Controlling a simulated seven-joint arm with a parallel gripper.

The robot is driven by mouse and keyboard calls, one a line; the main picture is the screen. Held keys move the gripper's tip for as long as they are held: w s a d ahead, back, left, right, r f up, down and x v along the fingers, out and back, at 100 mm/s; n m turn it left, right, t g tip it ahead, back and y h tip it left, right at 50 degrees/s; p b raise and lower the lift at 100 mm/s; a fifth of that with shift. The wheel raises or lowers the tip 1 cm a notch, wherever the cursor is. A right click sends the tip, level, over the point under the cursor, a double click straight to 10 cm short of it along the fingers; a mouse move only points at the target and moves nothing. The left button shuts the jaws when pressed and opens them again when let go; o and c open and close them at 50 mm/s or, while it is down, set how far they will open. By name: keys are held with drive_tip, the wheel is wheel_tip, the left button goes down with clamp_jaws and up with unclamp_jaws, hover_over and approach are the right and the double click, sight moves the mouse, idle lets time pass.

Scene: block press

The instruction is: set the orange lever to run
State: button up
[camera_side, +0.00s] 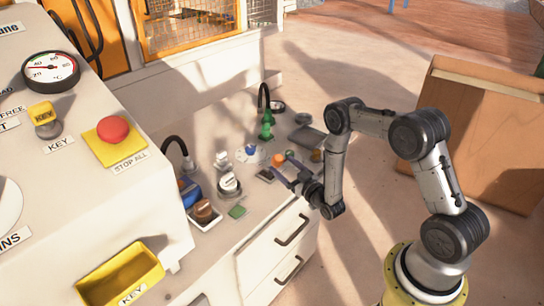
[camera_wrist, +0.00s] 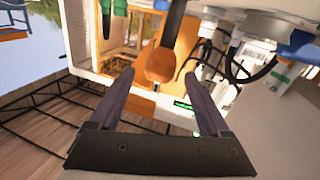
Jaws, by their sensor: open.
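The orange lever's rounded knob (camera_side: 278,159) stands over the low counter in the side view. In the wrist view the orange knob (camera_wrist: 161,65) sits on a dark shaft (camera_wrist: 174,22) that comes in from the top edge. My gripper (camera_side: 285,168) is close to the knob in the side view. In the wrist view my gripper (camera_wrist: 158,78) is open, with one finger to each side of the knob as seen; I cannot tell whether either finger touches it. No run marking is readable, and the lever's base is hidden.
A red stop button (camera_side: 112,129) is on the nearer cabinet. A wooden crate (camera_side: 490,135) stands on the right.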

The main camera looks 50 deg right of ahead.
drive_tip(key=x, duration=0.7)
drive_tip(key=shift+w, duration=0.2)
clamp_jaws()
